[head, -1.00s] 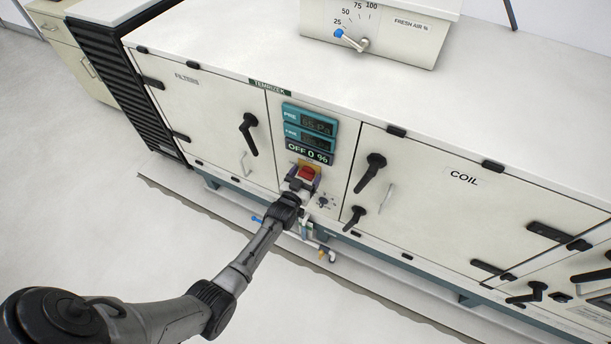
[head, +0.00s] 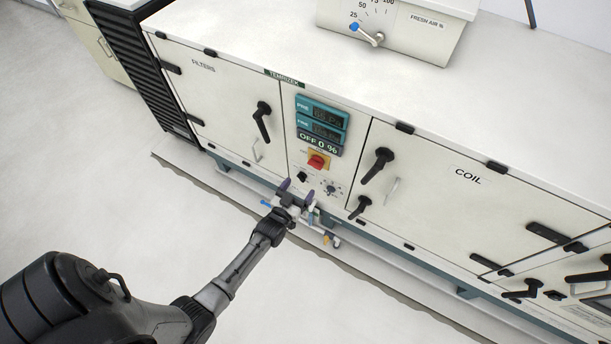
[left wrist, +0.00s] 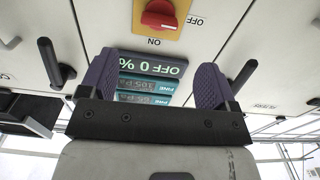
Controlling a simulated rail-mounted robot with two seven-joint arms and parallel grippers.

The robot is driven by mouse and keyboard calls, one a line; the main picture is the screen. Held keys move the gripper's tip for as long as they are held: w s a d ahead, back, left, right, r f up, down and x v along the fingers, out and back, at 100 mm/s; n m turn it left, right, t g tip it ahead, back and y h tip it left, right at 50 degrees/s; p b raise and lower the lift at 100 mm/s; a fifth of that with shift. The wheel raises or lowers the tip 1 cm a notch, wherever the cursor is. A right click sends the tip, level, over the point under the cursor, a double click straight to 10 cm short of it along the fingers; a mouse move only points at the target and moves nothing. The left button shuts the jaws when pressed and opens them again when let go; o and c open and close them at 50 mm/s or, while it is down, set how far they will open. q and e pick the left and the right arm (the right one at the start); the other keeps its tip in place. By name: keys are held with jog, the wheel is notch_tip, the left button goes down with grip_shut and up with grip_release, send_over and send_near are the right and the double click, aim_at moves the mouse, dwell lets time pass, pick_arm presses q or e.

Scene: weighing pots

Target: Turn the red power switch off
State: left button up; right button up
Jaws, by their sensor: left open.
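The red power switch (head: 318,161) sits on a yellow plate on the white cabinet's front, below the displays. In the left wrist view the red knob (left wrist: 158,14) is at the top edge, partly cut off. Its bar looks level across the picture, in line with the OFF label (left wrist: 197,20); the ON label (left wrist: 154,42) is under it. The display (head: 318,143) reads OFF 0 %. My left gripper (head: 297,190) is open and empty, below and in front of the switch, apart from it. Its two purple fingers (left wrist: 157,85) are spread in the left wrist view. My right gripper is not in view.
A small black knob (head: 302,177) and a round dial (head: 332,188) are below the switch. Black door handles (head: 262,122) (head: 377,165) stick out on both sides. Pipes and a valve (head: 328,239) are low under the panel. The floor in front is clear.

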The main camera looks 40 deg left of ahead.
pick_arm(q)
jog(key=shift+v, duration=1.3)
jog(key=shift+f, duration=0.1)
notch_tip(320, 180, down, 6)
jog(key=s+g+h, duration=0.1)
jog(key=g+h, duration=0.1)
jog(key=g, duration=0.3)
jog(key=s+d+r+m+g+h+p, duration=0.1)
jog(key=s+d+r+m+g+p, duration=0.1)
jog(key=s+d+r+g, duration=0.45)
jog(key=s+d+r+m+g+h+p, duration=0.1)
jog(key=s+d+r+m, duration=0.15)
jog(key=s+r, duration=0.8)
jog(key=s+d+r+g+p, duration=0.2)
jog(key=s+d+r+p, duration=0.15)
jog(key=s+r, duration=0.2)
notch_tip(320, 180, up, 37)
jog(key=p, duration=3.7)
jog(key=shift+s+a+p, duration=0.4)
jog(key=shift+s, duration=0.1)
